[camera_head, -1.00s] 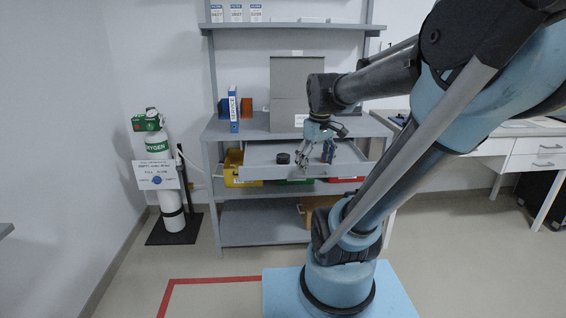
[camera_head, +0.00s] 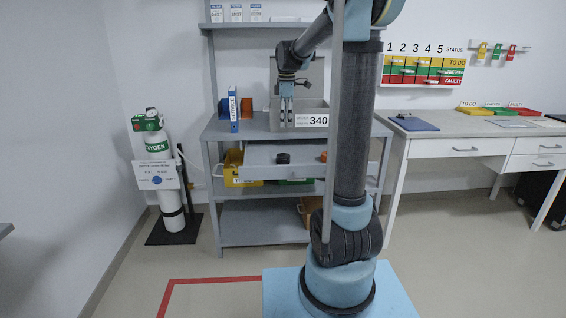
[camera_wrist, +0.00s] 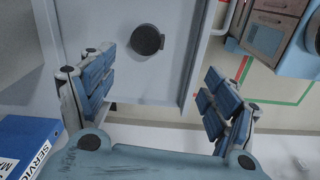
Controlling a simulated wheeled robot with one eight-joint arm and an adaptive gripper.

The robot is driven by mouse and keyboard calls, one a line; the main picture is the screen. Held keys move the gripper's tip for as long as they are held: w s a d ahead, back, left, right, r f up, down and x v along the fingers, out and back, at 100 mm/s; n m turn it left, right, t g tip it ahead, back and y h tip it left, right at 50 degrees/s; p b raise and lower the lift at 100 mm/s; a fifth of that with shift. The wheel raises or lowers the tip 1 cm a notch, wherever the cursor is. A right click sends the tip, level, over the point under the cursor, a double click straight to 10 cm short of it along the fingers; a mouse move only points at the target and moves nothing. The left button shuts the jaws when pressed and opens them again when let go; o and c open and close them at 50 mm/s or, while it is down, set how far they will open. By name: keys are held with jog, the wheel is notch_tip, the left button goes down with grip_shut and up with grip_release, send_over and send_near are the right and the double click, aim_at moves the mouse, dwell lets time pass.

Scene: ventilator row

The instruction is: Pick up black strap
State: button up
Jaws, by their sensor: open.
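The black strap (camera_head: 283,158) looks like a small dark round coil. It lies in the open grey drawer (camera_head: 262,166) of the shelf unit, left of the middle. In the wrist view the coil (camera_wrist: 147,39) lies on the grey drawer floor, beyond the fingertips and between their lines. My gripper (camera_head: 286,114) is above and behind the drawer, in front of the grey bin, fingers pointing down. In the wrist view my gripper (camera_wrist: 155,90) has its two blue-padded fingers wide apart, with nothing between them.
A grey bin (camera_head: 281,120) labelled 340 stands on the shelf behind the drawer. A blue SERVICE binder (camera_head: 234,110) stands to its left. An orange item (camera_head: 323,156) is at the drawer's right. A yellow bin (camera_head: 243,178) is below. An oxygen cylinder (camera_head: 163,180) stands left.

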aim_at(283, 156)
jog(key=shift+n, duration=0.5)
jog(key=w+f, duration=0.1)
jog(key=f, duration=1.1)
jog(key=w+a+f, duration=0.1)
jog(key=f, duration=0.4)
jog(key=shift+w+f, duration=0.35)
jog(key=shift+f, duration=0.05)
jog(key=shift+c, duration=0.2)
jog(key=c, duration=1.1)
